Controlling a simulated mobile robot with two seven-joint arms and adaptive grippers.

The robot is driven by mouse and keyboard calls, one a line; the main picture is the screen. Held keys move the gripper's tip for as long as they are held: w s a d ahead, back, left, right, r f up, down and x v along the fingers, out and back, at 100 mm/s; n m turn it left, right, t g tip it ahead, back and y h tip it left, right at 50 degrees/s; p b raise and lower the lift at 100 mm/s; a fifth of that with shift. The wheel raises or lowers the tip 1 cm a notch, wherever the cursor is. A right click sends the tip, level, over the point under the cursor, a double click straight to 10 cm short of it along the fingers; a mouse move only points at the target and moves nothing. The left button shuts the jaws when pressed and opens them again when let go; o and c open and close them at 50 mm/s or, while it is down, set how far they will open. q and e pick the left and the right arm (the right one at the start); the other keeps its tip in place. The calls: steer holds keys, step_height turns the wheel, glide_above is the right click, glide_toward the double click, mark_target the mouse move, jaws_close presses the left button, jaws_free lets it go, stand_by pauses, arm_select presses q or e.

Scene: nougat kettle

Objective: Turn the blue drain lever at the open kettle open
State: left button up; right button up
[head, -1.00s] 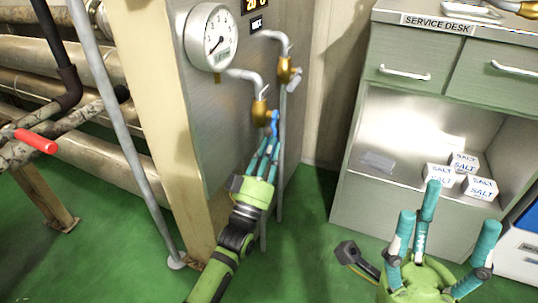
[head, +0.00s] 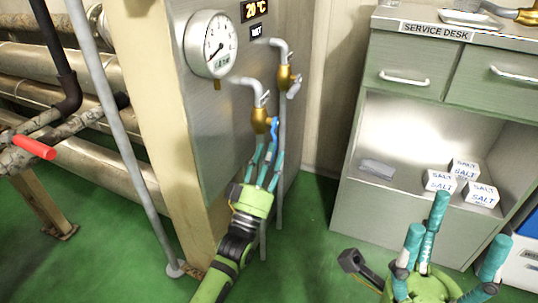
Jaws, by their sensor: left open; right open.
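The blue drain lever (head: 275,134) hangs down beside the brass valve (head: 261,120) on the lower pipe of the steel kettle panel (head: 225,110). My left gripper (head: 264,163) is open just below the valve, its teal fingers pointing up. The fingertips are close to the lever's lower end; I cannot tell whether they touch it. My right gripper (head: 440,230) is open and empty at the bottom right, fingers up, in front of the service desk.
A round gauge (head: 211,44) and a second brass valve (head: 286,78) sit above on the panel. A grey standpipe runs down behind the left fingers. The service desk (head: 385,200) holds several salt boxes (head: 438,181). A red handle (head: 34,147) is at left.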

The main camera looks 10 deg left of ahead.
arm_select(q)
steer(key=v, duration=1.1)
steer(key=shift+s+f, duration=0.15)
steer(key=shift+s, duration=0.15)
steer(key=shift+a, duration=0.15)
steer(key=shift+c, duration=0.4)
